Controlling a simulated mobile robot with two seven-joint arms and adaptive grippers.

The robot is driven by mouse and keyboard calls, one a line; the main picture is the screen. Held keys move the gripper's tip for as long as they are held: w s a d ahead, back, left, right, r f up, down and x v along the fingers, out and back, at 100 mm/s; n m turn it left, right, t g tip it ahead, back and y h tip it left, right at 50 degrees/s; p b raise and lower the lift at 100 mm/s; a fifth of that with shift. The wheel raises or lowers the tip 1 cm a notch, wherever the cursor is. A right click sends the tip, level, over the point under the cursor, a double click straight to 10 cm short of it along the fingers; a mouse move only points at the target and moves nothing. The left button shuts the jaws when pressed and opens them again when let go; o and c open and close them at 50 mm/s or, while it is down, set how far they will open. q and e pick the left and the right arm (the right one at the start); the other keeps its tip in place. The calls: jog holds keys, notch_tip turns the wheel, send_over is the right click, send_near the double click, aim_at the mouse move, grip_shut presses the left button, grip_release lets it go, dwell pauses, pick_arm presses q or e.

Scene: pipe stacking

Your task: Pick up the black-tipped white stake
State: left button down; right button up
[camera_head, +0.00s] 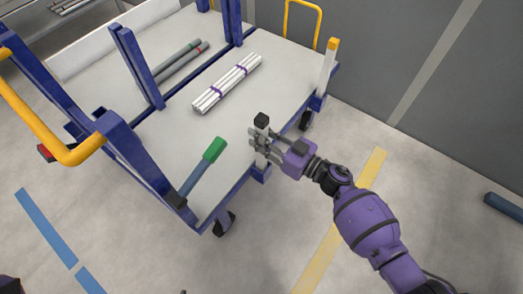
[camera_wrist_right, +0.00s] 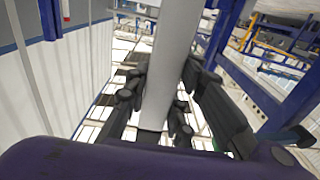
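The black-tipped white stake (camera_head: 262,121) stands upright at the near right edge of the cart (camera_head: 240,183). My right gripper (camera_head: 257,139) is at the stake, just below its black tip, with fingers on both sides of it. In the right wrist view the white stake (camera_wrist_right: 167,75) runs between the fingers (camera_wrist_right: 157,105), very close to them. I cannot tell whether they press on it. The stake's lower part is partly hidden by the gripper in the head view.
A white stake with an orange tip (camera_head: 327,68) stands at the right corner. Banded white pipes (camera_head: 228,83) and grey pipes (camera_head: 180,64) lie on the deck. Floor right of the cart is mostly clear.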

aim_at(262, 117)
pick_arm(q)
jog(key=shift+s+f, duration=0.1)
jog(key=shift+s, duration=0.05)
pick_arm(e)
grip_shut()
jog(key=shift+r, duration=0.1)
